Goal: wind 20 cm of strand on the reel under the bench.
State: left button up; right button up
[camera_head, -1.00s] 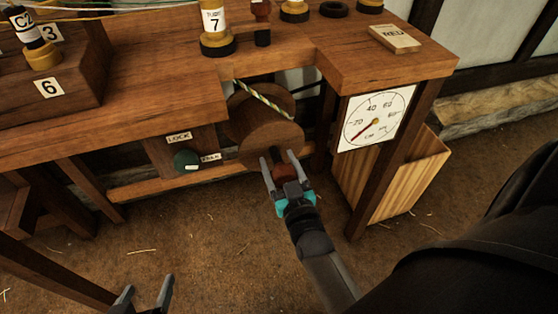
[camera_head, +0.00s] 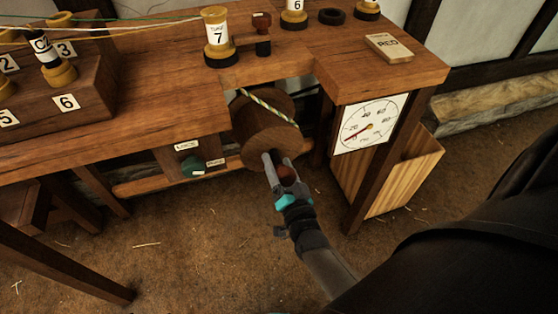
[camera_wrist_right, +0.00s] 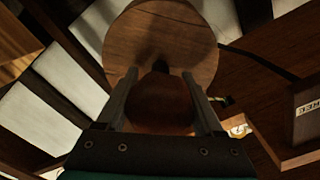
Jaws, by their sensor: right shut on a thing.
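The wooden reel (camera_head: 262,128) hangs under the bench (camera_head: 130,100), its round face towards me. A green and pale twisted strand (camera_head: 268,106) runs down across the reel's upper part from the bench opening. My right gripper (camera_head: 276,160) is at the reel's lower front, shut on the red-brown crank handle (camera_head: 287,175). In the right wrist view the handle (camera_wrist_right: 160,105) sits between both fingers, in front of the reel face (camera_wrist_right: 165,40). The dial gauge (camera_head: 385,110) is on the bench's right side, its red needle near the low end. My left gripper is out of view.
A green knob (camera_head: 192,166) with lock and free labels sits left of the reel. A slatted wooden bin (camera_head: 400,180) stands behind the right bench leg (camera_head: 366,190).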

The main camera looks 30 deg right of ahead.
jog(key=shift+r+m, duration=0.15)
jog(key=shift+m, duration=0.85)
jog(key=m, duration=0.2)
jog(key=shift+w+m+p, duration=0.1)
jog(key=shift+m+p, duration=0.3)
jog(key=m, duration=0.3)
jog(key=shift+m, duration=0.3)
jog(key=m, duration=0.2)
jog(key=shift+m, duration=0.4)
jog(key=shift+m+b, duration=0.3)
jog(key=shift+m, duration=1.5)
jog(key=shift+m+b, duration=0.35)
jog(key=shift+m, duration=0.05)
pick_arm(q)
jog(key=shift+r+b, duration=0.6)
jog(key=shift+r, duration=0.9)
pick_arm(e)
jog(key=shift+m, duration=2)
